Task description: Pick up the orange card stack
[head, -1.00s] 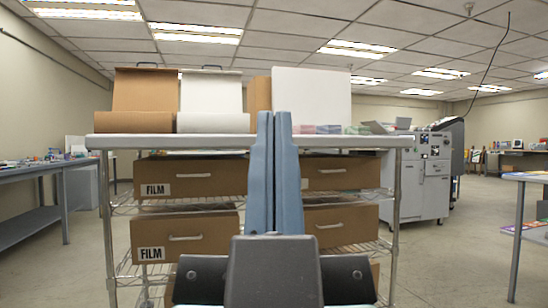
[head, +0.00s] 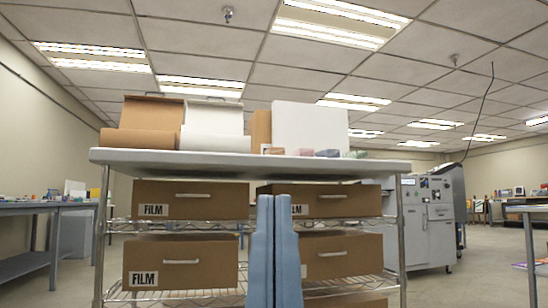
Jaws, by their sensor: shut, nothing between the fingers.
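My gripper (head: 274,198) points up at the bottom middle of the head view, its two blue-grey fingers pressed together and empty. The fingertips stand in front of the rack, below its top in the picture. Several small, low stacks sit along the front right of the rack top: a pinkish one (head: 302,152), a mauve one (head: 328,153) and a greenish one (head: 356,154). I see them nearly edge-on. I cannot tell an orange card stack among them.
The wire rack (head: 225,163) holds brown FILM drawers (head: 190,199) below. A brown roll box (head: 150,138), a white roll box (head: 213,139) and a white panel (head: 310,127) stand on top. A grey machine (head: 430,230) is behind right. Tables stand at both sides.

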